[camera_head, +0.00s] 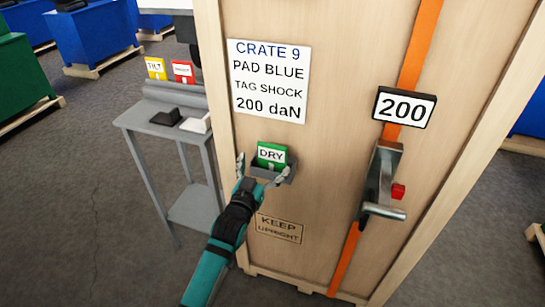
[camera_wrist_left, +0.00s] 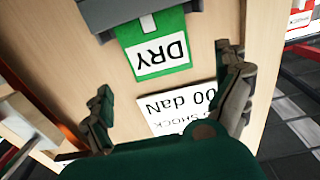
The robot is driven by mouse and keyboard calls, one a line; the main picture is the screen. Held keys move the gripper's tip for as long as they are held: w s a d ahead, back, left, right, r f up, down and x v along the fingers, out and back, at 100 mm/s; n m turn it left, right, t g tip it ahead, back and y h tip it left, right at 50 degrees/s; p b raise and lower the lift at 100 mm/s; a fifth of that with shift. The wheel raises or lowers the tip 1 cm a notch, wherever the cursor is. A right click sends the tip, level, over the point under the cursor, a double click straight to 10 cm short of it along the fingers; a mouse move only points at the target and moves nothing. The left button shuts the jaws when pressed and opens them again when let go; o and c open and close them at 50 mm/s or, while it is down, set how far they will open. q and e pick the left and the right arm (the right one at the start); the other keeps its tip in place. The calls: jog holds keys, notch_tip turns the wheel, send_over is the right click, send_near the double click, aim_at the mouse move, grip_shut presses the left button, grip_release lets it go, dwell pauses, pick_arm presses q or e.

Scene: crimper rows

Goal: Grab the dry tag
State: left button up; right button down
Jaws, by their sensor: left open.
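The dry tag (camera_head: 271,155) is a green card with a white DRY label. It stands in a small grey holder (camera_head: 262,171) on the front of the wooden crate. In the left wrist view the dry tag (camera_wrist_left: 157,50) shows upside down, with its edge in the grey holder (camera_wrist_left: 120,12). My left gripper (camera_head: 263,167) is open, with its fingers spread to either side of the tag and holder. In the wrist view the left gripper's fingers (camera_wrist_left: 165,78) frame the tag with gaps; no contact shows. My right gripper is not in view.
The crate (camera_head: 335,60) bears a white sheet (camera_head: 269,80), an orange strap (camera_head: 420,45), a ratchet (camera_head: 380,185) and a 200 sign (camera_head: 404,107). A grey stand (camera_head: 150,125) at left carries a yellow TILT tag (camera_head: 156,68) and a red tag (camera_head: 183,72).

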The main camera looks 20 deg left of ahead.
aim_at(271, 152)
pick_arm(q)
jog(key=shift+w, duration=1.05)
jog(key=w+p, duration=0.2)
jog(key=w, duration=0.2)
jog(key=shift+w+d+r, duration=0.1)
jog(key=shift+w+d, duration=0.05)
jog(key=shift+w, duration=0.4)
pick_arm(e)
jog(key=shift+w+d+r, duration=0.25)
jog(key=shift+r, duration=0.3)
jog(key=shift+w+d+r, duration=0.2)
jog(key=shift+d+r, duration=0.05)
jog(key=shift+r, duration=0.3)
pick_arm(q)
jog(key=shift+s, duration=0.1)
jog(key=shift+c, duration=1.2)
jog(key=c, duration=0.7)
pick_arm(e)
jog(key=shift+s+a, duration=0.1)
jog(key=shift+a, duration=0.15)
